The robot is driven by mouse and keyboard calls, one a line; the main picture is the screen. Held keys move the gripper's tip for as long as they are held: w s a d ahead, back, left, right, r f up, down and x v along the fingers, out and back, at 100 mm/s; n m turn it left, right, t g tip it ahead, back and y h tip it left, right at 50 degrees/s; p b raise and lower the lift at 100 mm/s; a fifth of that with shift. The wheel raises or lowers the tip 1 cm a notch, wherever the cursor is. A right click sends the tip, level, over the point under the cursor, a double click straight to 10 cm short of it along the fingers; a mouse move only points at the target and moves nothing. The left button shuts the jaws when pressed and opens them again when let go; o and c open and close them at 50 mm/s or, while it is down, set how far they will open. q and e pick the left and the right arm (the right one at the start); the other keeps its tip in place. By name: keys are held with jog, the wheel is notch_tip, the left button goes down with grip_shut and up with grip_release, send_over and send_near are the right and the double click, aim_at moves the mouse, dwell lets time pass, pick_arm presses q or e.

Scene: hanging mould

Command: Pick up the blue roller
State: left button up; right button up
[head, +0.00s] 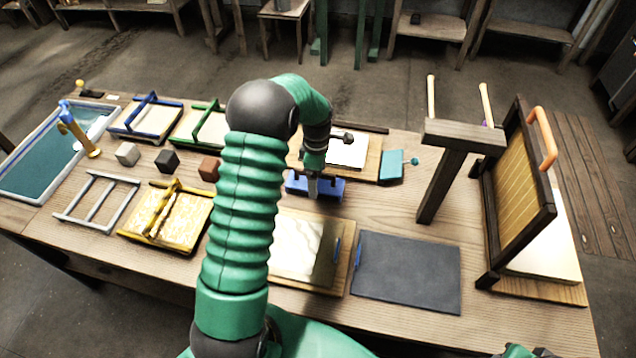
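A dark blue, block-like thing (330,189), which fits the blue roller, lies on the wooden table near the middle. My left arm reaches over the table from the bottom of the head view. My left gripper (312,188) points down at the blue roller, with its fingertips in front of or on its middle. That middle part is partly hidden, and I cannot tell whether the fingers grip it. Of my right arm only a small green and black piece shows at the bottom right edge; its fingers are not visible.
A white sheet on a board (349,150) and a teal block with a knob (392,166) are close behind. A dark wooden post (444,180) and upright framed mould (519,185) stand right. A dark slate (408,272) lies in front. Coloured frames and small cubes fill the left.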

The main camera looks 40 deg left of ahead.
pick_arm(q)
jog(key=a+f, duration=0.2)
jog(key=f, duration=0.1)
jog(key=shift+w+f, duration=0.15)
jog(key=shift+f, duration=0.1)
jog(key=shift+a, duration=0.15)
jog(key=shift+d, duration=0.2)
jog(key=shift+d+r, duration=0.15)
jog(key=shift+d, duration=0.2)
jog(key=shift+c, duration=0.5)
jog(key=shift+d+r, duration=0.15)
jog(key=shift+d, duration=0.25)
jog(key=c, duration=0.5)
jog(key=shift+c, duration=1.1)
jog(key=shift+a, duration=0.15)
jog(key=shift+c, duration=1.3)
jog(key=shift+a, duration=0.3)
jog(key=shift+c, duration=1.4)
pick_arm(e)
jog(key=shift+w+a, duration=0.1)
jog(key=shift+a, duration=0.7)
